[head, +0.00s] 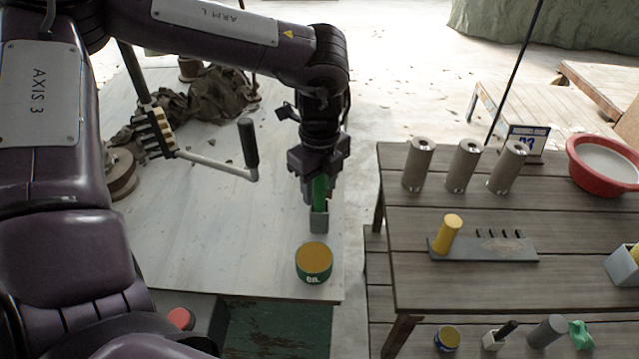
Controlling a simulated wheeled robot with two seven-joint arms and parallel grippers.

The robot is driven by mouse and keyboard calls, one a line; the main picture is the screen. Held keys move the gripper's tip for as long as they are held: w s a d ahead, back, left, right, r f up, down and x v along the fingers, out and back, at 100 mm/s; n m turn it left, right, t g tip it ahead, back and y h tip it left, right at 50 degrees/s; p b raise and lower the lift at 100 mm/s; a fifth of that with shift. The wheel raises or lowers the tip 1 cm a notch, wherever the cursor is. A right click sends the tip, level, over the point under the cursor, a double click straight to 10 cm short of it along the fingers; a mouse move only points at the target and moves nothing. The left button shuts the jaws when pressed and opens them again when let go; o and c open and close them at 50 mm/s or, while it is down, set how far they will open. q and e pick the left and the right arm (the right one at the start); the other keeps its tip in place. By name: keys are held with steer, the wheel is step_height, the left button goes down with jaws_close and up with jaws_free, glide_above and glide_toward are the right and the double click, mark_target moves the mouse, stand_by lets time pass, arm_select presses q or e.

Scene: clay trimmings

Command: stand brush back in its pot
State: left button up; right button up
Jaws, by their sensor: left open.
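The brush (320,188) shows as an upright green handle. Its lower end meets a small grey square pot (319,223) on the pale table, and it appears to stand in that pot. Any bristles are hidden. My left gripper (319,190) points down over the pot from above. Its fingers are open, one on each side of the green handle; whether they touch it I cannot tell. My right gripper is not in view.
A green oil tin (314,263) stands just in front of the pot, near the table's front edge. A crank handle (249,142) and crumpled cloth (215,95) lie left. A slatted table (460,285) with several cylinders and a red basin (605,165) stands right.

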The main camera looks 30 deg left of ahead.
arm_select(q)
steer(key=shift+r, duration=0.2)
step_height(320, 180, up, 12)
steer(key=shift+f, duration=0.15)
stand_by(0.5)
